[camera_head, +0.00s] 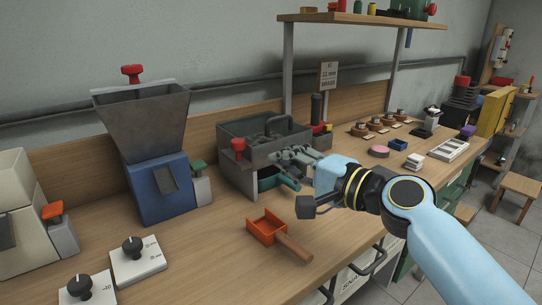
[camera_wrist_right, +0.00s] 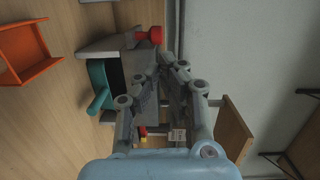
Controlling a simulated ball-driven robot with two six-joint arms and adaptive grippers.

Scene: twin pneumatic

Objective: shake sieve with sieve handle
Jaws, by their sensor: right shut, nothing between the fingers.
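The sieve (camera_head: 238,134) is a grey open-topped box on a grey stand at the back middle of the bench. Its arched dark grey sieve handle (camera_head: 291,121) rises at its right side. My right gripper (camera_head: 279,154) is shut and empty in front of the sieve, just below the handle in the picture. I cannot tell whether it touches the sieve. In the right wrist view the fingers (camera_wrist_right: 160,75) cover much of the sieve, and the handle cannot be made out. My left gripper is not in view.
An orange scoop (camera_head: 264,227) lies in front. A blue hopper machine (camera_head: 160,185) stands left. Small parts and a blue box (camera_head: 398,144) lie right.

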